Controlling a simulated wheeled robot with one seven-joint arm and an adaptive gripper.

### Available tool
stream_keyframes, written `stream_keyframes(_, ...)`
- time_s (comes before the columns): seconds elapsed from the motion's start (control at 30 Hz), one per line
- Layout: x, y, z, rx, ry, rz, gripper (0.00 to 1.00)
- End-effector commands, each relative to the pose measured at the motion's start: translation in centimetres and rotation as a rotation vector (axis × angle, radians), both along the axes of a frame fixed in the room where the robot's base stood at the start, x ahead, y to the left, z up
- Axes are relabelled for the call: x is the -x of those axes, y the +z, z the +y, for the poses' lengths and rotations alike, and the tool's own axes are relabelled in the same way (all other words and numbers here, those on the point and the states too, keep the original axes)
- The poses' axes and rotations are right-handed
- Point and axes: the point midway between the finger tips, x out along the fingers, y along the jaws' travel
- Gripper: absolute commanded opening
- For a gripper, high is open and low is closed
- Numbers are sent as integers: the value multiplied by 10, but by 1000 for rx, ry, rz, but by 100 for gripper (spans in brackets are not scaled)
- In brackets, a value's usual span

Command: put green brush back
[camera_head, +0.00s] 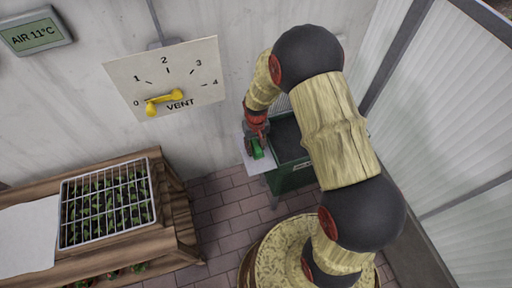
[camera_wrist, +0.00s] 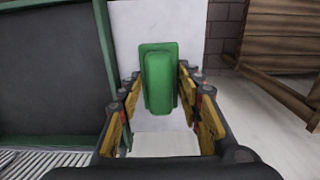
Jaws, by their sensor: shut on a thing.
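The green brush (camera_wrist: 158,80) is between the two fingers of my gripper (camera_wrist: 160,95) in the wrist view. My gripper is shut on it. In the head view the brush (camera_head: 257,151) shows as a small green piece below my gripper (camera_head: 256,136). It is over a white panel (camera_head: 246,160) on the left side of a green bin (camera_head: 290,179). The white panel also shows behind the brush in the wrist view (camera_wrist: 195,25). I cannot tell whether the brush touches the panel.
The bin's dark inside shows left in the wrist view (camera_wrist: 45,70). A wooden bench (camera_head: 172,190) with a caged seedling tray (camera_head: 105,202) stands at the left. A vent dial (camera_head: 165,75) with a yellow handle is on the wall. Brick floor (camera_head: 222,215) between bench and bin is clear.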

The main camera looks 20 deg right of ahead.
Motion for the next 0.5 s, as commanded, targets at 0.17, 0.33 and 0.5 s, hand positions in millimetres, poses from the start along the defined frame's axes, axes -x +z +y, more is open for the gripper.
stream_keyframes(0.17, 0, -3, 0, 0, 0, 1, 8)
stream_keyframes(0.33, 0, -3, 0, 0, 0, 1, 43)
stream_keyframes(0.5, 0, -3, 0, 0, 0, 1, 52)
